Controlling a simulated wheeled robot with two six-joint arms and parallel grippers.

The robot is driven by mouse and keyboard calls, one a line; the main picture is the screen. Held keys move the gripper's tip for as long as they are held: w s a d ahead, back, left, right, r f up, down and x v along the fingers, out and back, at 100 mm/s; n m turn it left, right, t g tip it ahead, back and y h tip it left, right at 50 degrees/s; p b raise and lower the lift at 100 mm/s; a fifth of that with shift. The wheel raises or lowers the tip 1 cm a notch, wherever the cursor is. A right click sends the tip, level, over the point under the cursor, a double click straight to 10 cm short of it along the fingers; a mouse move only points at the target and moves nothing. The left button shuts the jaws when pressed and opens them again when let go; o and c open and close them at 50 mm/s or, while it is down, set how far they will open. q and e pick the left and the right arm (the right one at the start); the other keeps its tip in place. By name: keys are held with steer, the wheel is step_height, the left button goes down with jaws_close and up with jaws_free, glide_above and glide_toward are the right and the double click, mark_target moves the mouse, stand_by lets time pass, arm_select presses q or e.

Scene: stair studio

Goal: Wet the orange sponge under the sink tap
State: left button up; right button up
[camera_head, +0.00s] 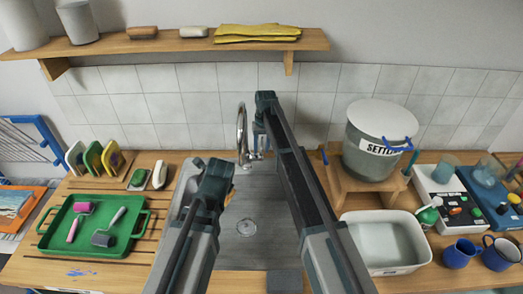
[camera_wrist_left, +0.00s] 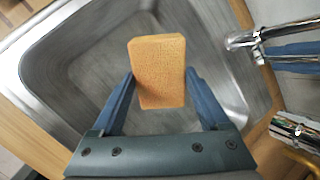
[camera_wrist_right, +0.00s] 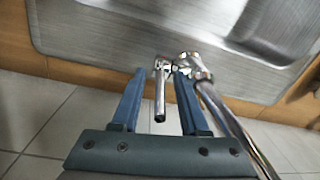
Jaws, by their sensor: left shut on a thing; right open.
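The orange sponge (camera_wrist_left: 160,70) is held upright between the fingers of my left gripper (camera_wrist_left: 160,95), over the steel sink (camera_wrist_left: 85,65). In the head view my left gripper (camera_head: 228,185) hides most of the sponge. The chrome tap (camera_head: 241,125) rises at the back of the sink; its spout end (camera_wrist_left: 240,40) is to the right of the sponge in the left wrist view. No water is seen running. My right gripper (camera_wrist_right: 158,85) is open at the tap, with the thin chrome lever (camera_wrist_right: 160,95) between its fingers. I cannot tell whether they touch it.
A green tray (camera_head: 95,247) with rollers lies left of the sink. A white basin (camera_head: 385,240) and a lidded pot (camera_head: 378,145) on a wooden stand are to the right. A wooden shelf (camera_head: 175,44) runs above, and a tiled wall stands close behind the tap.

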steer(key=shift+c, duration=0.2)
jaws_close()
stand_by(1.1)
